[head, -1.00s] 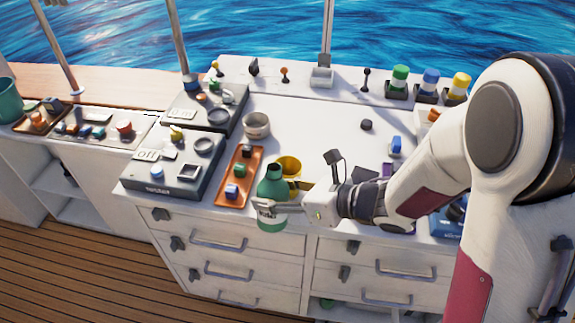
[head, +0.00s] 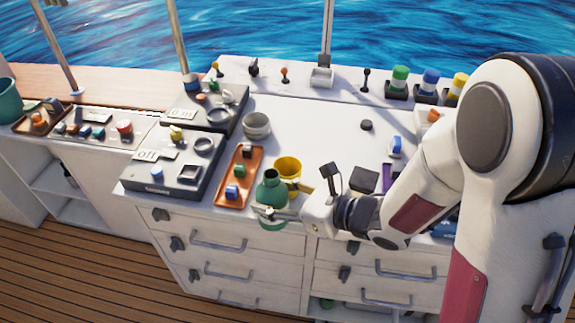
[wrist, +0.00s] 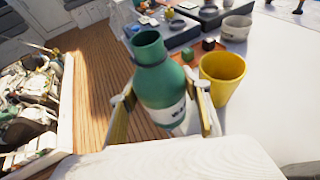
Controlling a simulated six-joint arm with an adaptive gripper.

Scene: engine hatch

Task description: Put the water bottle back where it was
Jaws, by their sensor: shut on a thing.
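The green water bottle (head: 271,189) is upright at the front edge of the white counter, beside the yellow cup. My gripper (head: 268,212) is shut around its lower body. In the wrist view the bottle (wrist: 160,85) has an open neck, a dark ring below it and a pale label. The gripper's yellow-padded fingers (wrist: 163,115) lie on both sides of it. The bottle's lower part hangs in front of the drawer face, over the deck side of the edge. Its base is partly hidden by the gripper.
A yellow cup (head: 288,168) stands right behind the bottle. An orange tray (head: 226,202) with small blocks lies to the left, with a grey bowl (head: 256,125) farther back. Dark control panels (head: 165,186) stand at the left. The counter's middle (head: 310,130) is mostly clear.

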